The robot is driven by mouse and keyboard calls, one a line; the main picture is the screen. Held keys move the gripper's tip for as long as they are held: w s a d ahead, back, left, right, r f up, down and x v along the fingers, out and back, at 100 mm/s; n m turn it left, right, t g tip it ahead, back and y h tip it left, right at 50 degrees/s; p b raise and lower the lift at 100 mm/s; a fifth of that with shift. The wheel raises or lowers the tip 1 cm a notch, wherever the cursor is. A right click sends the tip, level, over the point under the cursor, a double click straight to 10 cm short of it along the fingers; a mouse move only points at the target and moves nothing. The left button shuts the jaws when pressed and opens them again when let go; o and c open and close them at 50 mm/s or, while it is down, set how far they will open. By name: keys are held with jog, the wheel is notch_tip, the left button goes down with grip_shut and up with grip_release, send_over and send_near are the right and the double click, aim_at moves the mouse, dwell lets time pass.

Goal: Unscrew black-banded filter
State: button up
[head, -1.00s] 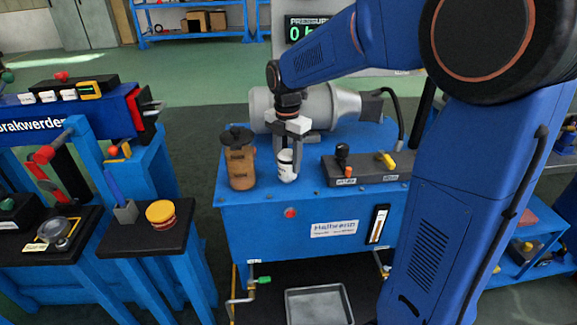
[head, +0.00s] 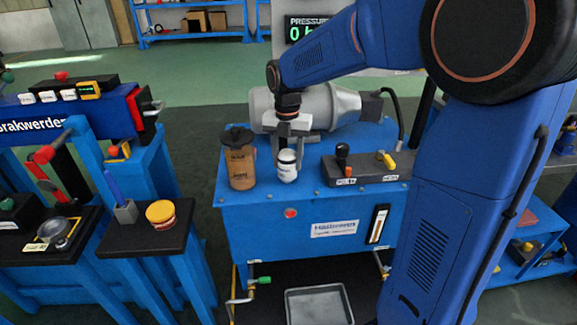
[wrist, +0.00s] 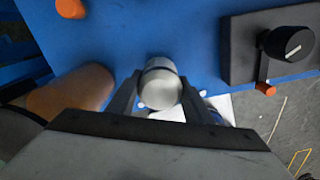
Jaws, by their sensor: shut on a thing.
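The white filter with a dark band (head: 287,168) stands upright on the top of the blue power unit (head: 262,218), near its front edge. In the wrist view its round pale top (wrist: 160,90) lies between my fingers, with a dark band along its rim. My gripper (head: 288,150) points down from above and is shut on the filter, one finger on each side. The filter's underside is hidden, so I cannot tell whether it is still seated.
A brown canister with a black cap (head: 240,165) stands close left of the filter. A dark valve block with knobs (head: 365,169) is to the right, a grey motor (head: 330,104) behind. A grey tray (head: 318,305) lies below. A small black table (head: 150,235) stands left.

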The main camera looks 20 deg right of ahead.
jog(key=n, duration=0.5)
dwell(0.3)
jog(key=o, duration=1.4)
jog(key=shift+c, duration=1.1)
